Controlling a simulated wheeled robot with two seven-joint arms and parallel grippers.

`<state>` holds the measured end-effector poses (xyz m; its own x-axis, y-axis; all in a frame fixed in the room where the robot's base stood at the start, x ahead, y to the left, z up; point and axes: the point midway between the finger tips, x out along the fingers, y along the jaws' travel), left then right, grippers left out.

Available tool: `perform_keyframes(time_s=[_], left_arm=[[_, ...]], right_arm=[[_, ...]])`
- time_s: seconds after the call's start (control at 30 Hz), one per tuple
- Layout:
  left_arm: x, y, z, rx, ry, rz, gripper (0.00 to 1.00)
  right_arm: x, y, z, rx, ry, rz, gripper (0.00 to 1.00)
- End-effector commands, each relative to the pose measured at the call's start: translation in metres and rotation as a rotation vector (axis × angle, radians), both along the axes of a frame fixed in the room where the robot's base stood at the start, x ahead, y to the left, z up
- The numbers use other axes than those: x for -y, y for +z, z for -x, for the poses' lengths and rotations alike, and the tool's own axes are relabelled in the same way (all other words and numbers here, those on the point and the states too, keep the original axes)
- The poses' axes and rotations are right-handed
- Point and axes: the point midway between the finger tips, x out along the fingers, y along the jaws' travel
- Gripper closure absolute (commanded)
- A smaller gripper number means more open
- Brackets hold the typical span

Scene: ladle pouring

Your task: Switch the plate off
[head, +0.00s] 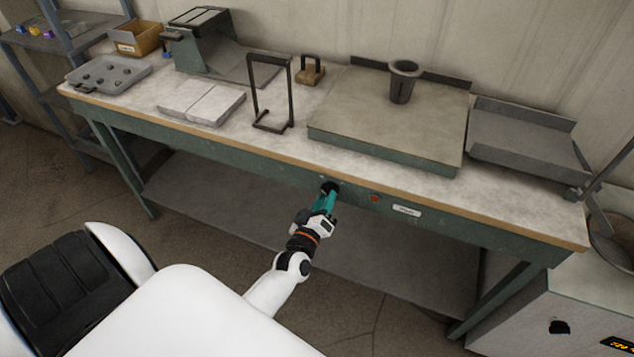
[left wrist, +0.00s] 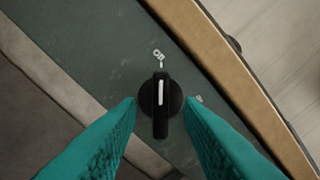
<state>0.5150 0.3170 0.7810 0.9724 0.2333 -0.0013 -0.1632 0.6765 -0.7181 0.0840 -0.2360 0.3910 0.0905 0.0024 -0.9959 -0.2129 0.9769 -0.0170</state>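A black round knob (left wrist: 160,105) with a white pointer line sits on the green front rail of the bench. Its line points toward a tick and a small label (left wrist: 159,55), possibly "ON"; a second, fainter label (left wrist: 199,99) is to its right. My left gripper (head: 329,190) has its teal fingers at the knob, which they mostly cover in the head view. In the left wrist view the fingertips (left wrist: 160,101) are spread on both sides of the knob, with no clear grip on it. The broad plate (head: 355,108) lies on the bench, carrying a dark grey crucible (head: 403,82). My right gripper is out of view.
A red lamp or button (head: 375,199) and a white label (head: 406,211) are right of the knob on the rail. A black frame stand (head: 289,95), pale slabs (head: 200,103) and a grey tray (head: 525,140) stand on the bench. A lower shelf (head: 370,250) lies underneath.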

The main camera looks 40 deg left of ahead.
Motion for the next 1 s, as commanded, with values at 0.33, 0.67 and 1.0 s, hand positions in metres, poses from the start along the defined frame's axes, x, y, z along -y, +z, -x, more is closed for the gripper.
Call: perform_keyframes(time_s=[0.33, 0.67, 1.0], left_arm=[[0.017, -0.002, 0.070, -0.003, 0.001, 0.001, 0.66], [0.025, 0.000, 0.107, -0.001, 0.000, 0.000, 0.66], [0.026, 0.000, 0.109, 0.000, 0.000, 0.001, 0.66]], right_arm=[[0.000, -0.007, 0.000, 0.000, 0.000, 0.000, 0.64], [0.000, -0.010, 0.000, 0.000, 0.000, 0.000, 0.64], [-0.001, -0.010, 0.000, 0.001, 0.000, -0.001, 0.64]])
